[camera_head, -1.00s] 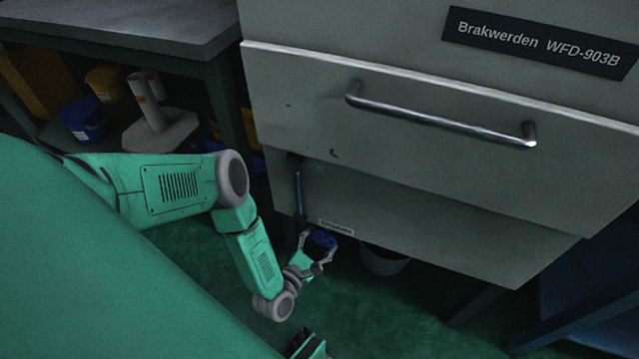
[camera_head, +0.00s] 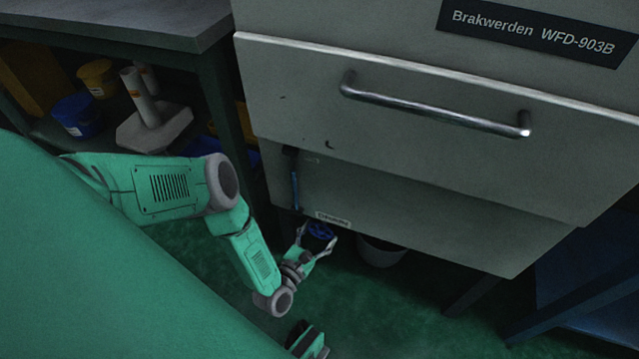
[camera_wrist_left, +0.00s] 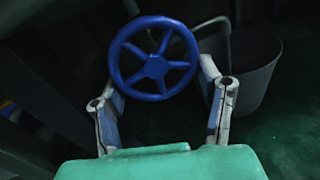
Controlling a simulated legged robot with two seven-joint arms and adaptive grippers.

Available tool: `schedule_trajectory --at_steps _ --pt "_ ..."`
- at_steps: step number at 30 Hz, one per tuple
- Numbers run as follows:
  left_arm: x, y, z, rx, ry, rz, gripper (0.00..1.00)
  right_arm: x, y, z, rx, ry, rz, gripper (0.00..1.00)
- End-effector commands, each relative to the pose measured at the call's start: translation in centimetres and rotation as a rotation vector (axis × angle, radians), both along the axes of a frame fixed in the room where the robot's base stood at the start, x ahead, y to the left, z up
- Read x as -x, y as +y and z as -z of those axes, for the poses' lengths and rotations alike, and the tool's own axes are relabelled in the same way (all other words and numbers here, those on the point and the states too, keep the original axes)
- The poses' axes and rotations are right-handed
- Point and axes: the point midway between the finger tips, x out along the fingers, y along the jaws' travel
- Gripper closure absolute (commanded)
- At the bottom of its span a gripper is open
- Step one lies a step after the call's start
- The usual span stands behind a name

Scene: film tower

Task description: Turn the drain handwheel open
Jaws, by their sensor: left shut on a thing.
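The blue drain handwheel (camera_head: 320,231), round with several spokes, sits under the lower edge of the grey cabinet, just below a small white label (camera_head: 333,219). In the left wrist view the handwheel (camera_wrist_left: 154,70) faces me, with its whole rim showing. My left gripper (camera_head: 317,236) reaches it from below, with one finger on each side of the rim. In the wrist view the left gripper (camera_wrist_left: 158,75) is shut on the handwheel, near the fingertips; exact contact is hard to see. My right gripper is not in view.
A grey bucket (camera_head: 381,251) stands just right of the handwheel, also in the wrist view (camera_wrist_left: 240,75). The cabinet's drawer handle (camera_head: 430,108) juts out above. A shelf table (camera_head: 120,25) stands at left.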

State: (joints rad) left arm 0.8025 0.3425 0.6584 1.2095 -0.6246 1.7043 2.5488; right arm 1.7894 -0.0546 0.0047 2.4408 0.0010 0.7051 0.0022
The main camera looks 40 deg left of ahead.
Motion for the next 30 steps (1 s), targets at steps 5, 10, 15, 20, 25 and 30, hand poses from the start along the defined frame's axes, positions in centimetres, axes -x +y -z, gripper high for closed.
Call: schedule_trajectory --at_steps 5,10,15,20,25,30 --pt "0.1 0.0 0.2 -0.002 0.006 -0.001 0.33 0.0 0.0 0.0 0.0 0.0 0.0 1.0" --pt "0.1 0.0 0.1 -0.002 0.004 -0.001 0.22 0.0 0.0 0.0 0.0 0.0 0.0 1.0" --pt "0.3 0.0 0.1 -0.002 0.003 0.0 0.22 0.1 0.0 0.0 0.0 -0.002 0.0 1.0" --pt "2.1 0.0 0.1 -0.002 0.005 -0.001 0.22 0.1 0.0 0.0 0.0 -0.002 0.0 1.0" --pt "5.7 -0.2 0.1 -0.001 0.008 0.001 0.22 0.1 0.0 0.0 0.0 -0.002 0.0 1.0" --pt "9.2 -0.3 0.0 -0.001 0.008 0.0 0.22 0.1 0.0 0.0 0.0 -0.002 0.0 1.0"
